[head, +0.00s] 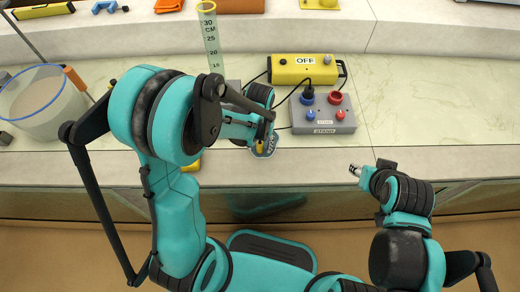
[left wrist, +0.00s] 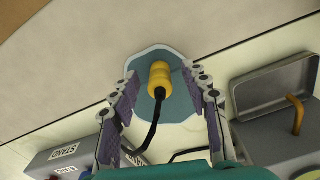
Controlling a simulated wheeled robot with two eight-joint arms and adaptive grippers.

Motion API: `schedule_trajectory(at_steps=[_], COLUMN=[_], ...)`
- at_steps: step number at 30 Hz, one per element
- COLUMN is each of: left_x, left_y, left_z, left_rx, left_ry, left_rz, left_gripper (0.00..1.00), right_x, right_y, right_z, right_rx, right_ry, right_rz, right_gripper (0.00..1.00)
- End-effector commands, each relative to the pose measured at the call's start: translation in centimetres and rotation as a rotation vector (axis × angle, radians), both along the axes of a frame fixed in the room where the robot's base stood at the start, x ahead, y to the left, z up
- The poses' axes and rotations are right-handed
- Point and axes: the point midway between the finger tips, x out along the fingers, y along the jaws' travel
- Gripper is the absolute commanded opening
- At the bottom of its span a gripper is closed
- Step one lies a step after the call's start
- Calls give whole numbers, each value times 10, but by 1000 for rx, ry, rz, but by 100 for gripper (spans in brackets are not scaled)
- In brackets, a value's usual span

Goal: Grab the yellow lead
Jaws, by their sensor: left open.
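The yellow lead (left wrist: 159,76) has a ribbed yellow plug end with a black cable running back from it. In the left wrist view it lies over a blue-grey patch (left wrist: 181,105) with a pale edge, near the bench's front edge. My left gripper (head: 266,137) is open, with its two fingers on either side of the plug and a gap on each side. In the head view the gripper mostly hides the plug. My right gripper (head: 356,170) is off to the right, in front of the bench edge; its jaw opening is unclear.
A grey stand box (head: 340,127) with red and blue sockets is right of the left gripper. A yellow box marked OFF (head: 290,75) stands behind it. A measuring cylinder (head: 211,45) and a glass bowl (head: 40,122) are left. An open metal tin (left wrist: 272,82) is close by.

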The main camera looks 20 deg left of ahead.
Motion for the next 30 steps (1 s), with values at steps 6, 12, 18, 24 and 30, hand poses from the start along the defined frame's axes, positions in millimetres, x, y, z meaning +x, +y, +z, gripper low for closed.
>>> schedule_trajectory(at_steps=[6, 12, 18, 24, 30], left_x=[0, 0, 0, 0, 0], left_y=[0, 0, 0, 0, 0], left_z=[-1, -1, -1, 3, 26], left_rx=[0, 0, 0, 0, 0], left_ry=[0, 0, 0, 0, 0], left_rz=[0, -1, -1, -1, -1], left_gripper=[46, 0, 0, 0, 0], right_x=[0, 0, 0, 0, 0], right_y=[0, 0, 0, 0, 0], right_z=[0, 0, 0, 3, 15], right_rx=[0, 0, 0, 0, 0], right_ry=[0, 0, 0, 0, 0], right_rz=[0, 0, 0, 0, 0], right_gripper=[40, 40, 40, 40, 40])
